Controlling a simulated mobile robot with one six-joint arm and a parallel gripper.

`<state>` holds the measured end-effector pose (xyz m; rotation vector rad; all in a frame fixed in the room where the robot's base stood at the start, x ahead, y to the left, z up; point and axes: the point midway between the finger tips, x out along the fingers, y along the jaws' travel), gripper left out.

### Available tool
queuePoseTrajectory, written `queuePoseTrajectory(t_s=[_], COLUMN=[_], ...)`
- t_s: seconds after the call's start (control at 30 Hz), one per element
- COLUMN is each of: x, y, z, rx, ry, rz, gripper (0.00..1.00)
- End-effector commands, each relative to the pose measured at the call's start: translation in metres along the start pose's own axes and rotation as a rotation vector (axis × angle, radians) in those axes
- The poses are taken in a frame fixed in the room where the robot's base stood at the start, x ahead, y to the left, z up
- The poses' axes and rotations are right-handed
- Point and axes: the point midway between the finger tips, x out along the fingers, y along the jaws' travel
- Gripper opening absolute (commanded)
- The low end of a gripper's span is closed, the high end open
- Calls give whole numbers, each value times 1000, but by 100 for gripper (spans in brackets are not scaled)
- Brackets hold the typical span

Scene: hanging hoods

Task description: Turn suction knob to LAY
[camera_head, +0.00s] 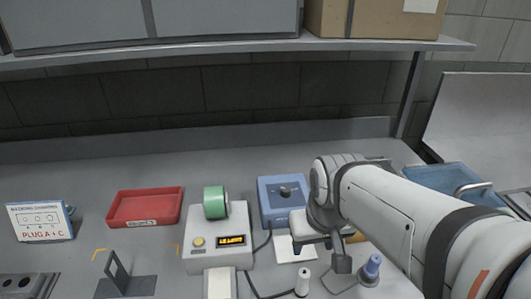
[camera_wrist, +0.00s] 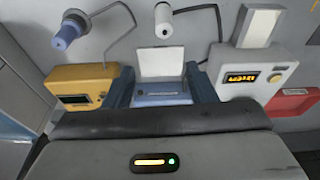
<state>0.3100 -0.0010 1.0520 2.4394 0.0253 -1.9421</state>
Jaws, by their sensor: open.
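A blue box (camera_head: 272,207) stands on the bench right of centre, with a dark round knob (camera_head: 286,191) on its top face. Its lettering and the knob's pointed setting are too small to read. My gripper (camera_head: 320,252) is open, in front of the box and to its right in the head view, apart from the knob. In the wrist view, my two blue-grey fingers (camera_wrist: 162,84) are spread, with part of a blue box (camera_wrist: 161,100) showing between them. The knob is not visible there; my gripper body covers the lower part of that view.
A white device with a display (camera_head: 230,240) and a green roll (camera_head: 215,202) stands left of the blue box. Farther left is a red tray (camera_head: 125,209). A yellow device (camera_wrist: 82,78) and blue-topped tool (camera_head: 372,267) are near my arm. A shelf (camera_head: 230,50) runs above.

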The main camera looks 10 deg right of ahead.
Motion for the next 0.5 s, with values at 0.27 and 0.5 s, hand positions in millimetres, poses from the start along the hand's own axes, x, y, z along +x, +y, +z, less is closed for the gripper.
queuePoseTrajectory(t_s=[0.27,0.5], x=[-13,4], y=[7,9], z=[-83,-168], rx=[-207,-449], ry=[-75,-146], rz=[-18,-57], gripper=[52,52])
